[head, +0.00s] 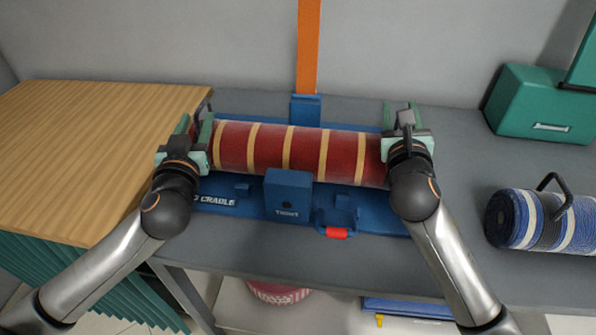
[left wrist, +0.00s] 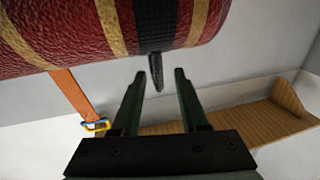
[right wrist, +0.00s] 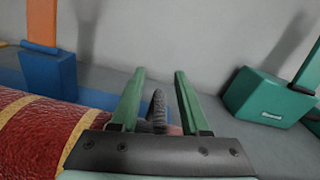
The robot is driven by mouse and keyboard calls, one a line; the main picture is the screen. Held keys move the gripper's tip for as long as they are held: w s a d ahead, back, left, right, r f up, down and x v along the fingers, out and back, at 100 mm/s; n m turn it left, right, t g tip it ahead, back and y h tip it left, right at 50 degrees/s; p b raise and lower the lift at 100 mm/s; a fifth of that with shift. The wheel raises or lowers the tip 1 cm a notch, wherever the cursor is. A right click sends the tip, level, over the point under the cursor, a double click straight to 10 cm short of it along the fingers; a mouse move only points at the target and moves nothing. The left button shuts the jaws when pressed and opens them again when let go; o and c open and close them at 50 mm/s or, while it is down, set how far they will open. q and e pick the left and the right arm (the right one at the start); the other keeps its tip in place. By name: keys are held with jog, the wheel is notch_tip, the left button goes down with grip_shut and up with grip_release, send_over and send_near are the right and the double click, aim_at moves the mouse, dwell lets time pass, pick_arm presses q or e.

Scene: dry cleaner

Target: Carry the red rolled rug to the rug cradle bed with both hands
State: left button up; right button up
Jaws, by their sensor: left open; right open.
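The red rolled rug (head: 302,150) with tan stripes lies level along the blue rug cradle bed (head: 232,205), between its front and back parts. My left gripper (head: 194,127) is open at the rug's left end. In the left wrist view a dark handle (left wrist: 156,72) on the rug's black band points between the open fingertips. My right gripper (head: 401,115) is open at the rug's right end. In the right wrist view a dark handle (right wrist: 158,108) stands between its spread fingers. The grippers hide both rug ends in the head view.
An orange strap (head: 309,45) rises behind the cradle. A red-tipped buckle (head: 337,232) sits at its front. A blue-and-white rolled rug (head: 540,220) and a green box (head: 540,105) are on the right. A wooden top (head: 90,150) is on the left.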

jog(key=shift+s, duration=0.1)
pick_arm(q)
jog(key=s, duration=1.1)
jog(key=shift+s, duration=0.15)
pick_arm(e)
jog(key=s+a, duration=0.2)
jog(key=s, duration=0.9)
jog(key=shift+s, duration=0.35)
jog(key=shift+a, duration=0.1)
